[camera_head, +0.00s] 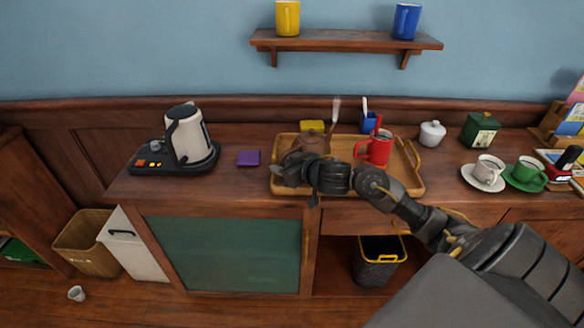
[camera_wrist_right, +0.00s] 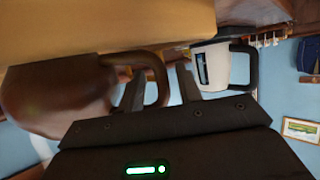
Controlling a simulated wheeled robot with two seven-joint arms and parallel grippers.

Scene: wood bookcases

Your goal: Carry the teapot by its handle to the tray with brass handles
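The brown teapot (camera_head: 313,141) stands at the left part of the wooden tray (camera_head: 408,186), partly hidden by my arm. The tray has a brass-coloured handle at its right end. In the upside-down right wrist view, the teapot's body (camera_wrist_right: 50,92) is at left, and its looped handle (camera_wrist_right: 163,88) comes between the fingers of my right gripper (camera_wrist_right: 160,92). The fingers are apart, one inside the loop and one outside, with a gap visible beside the handle. In the head view my right gripper (camera_head: 292,172) is low over the tray's front left. My left gripper is not in view.
A red mug (camera_head: 377,149) and blue cup (camera_head: 368,122) stand on or behind the tray's right half. The kettle (camera_head: 188,138) and a purple block (camera_head: 248,158) are left. Cups on saucers (camera_head: 485,172) stand right.

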